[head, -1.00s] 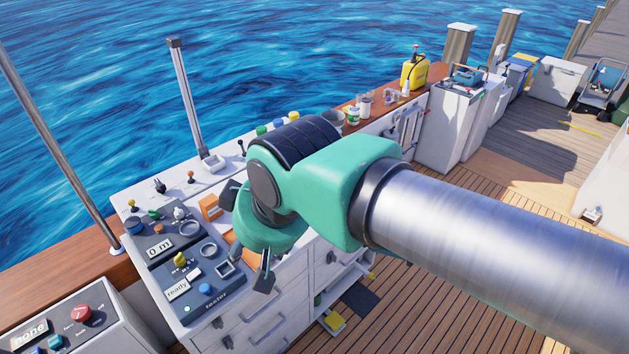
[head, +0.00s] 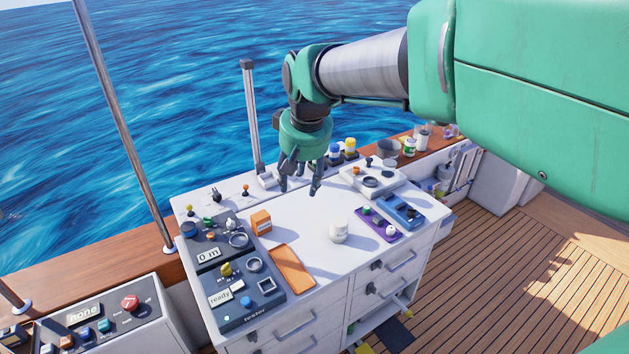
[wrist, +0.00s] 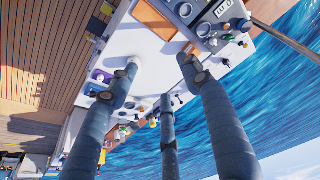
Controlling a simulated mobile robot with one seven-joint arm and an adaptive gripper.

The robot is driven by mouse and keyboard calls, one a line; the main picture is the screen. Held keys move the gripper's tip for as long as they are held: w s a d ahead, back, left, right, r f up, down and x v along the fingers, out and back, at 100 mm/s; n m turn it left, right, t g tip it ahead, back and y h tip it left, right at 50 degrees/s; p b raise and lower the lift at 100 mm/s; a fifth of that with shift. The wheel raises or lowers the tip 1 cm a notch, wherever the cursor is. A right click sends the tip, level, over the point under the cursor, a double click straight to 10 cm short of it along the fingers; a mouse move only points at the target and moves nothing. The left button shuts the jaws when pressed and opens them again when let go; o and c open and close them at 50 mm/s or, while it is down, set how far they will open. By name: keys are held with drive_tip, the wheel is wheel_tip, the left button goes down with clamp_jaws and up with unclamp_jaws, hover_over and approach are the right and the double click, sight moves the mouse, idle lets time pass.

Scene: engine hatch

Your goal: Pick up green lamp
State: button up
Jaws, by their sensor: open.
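I cannot tell for certain which thing is the green lamp. A small green piece (head: 209,222) sits on the dark tester panel (head: 264,312) at the left of the white bench. In the earlier head view, a green-topped item stood beside the blue-topped item (head: 335,152) and the yellow-topped item (head: 350,147) at the bench's back. My gripper now covers that spot. My gripper (head: 299,187) is open and empty, fingers pointing down, above the back of the bench top. Its spread fingers also show in the wrist view (wrist: 160,78).
The white bench top (head: 300,222) holds an orange block (head: 261,221), an orange tray (head: 291,268), a white cylinder (head: 339,231), a purple tray (head: 366,218) and a blue device (head: 401,211). A metal post (head: 251,115) rises behind. The middle of the bench is mostly clear.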

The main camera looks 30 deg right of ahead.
drive_tip(key=w+d+f+g+p, duration=0.1)
drive_tip(key=w+d+f+p, duration=0.15)
drive_tip(key=w+d, duration=0.75)
drive_tip(key=m+g+p, duration=0.3)
hover_over(367, 207)
wheel_tip(367, 207, down, 28)
drive_tip(key=shift+y, duration=0.4)
drive_tip(key=shift+f, duration=4.25)
drive_tip(key=shift+f, duration=0.15)
drive_tip(key=shift+f+p, duration=0.35)
drive_tip(key=shift+f, duration=2.1)
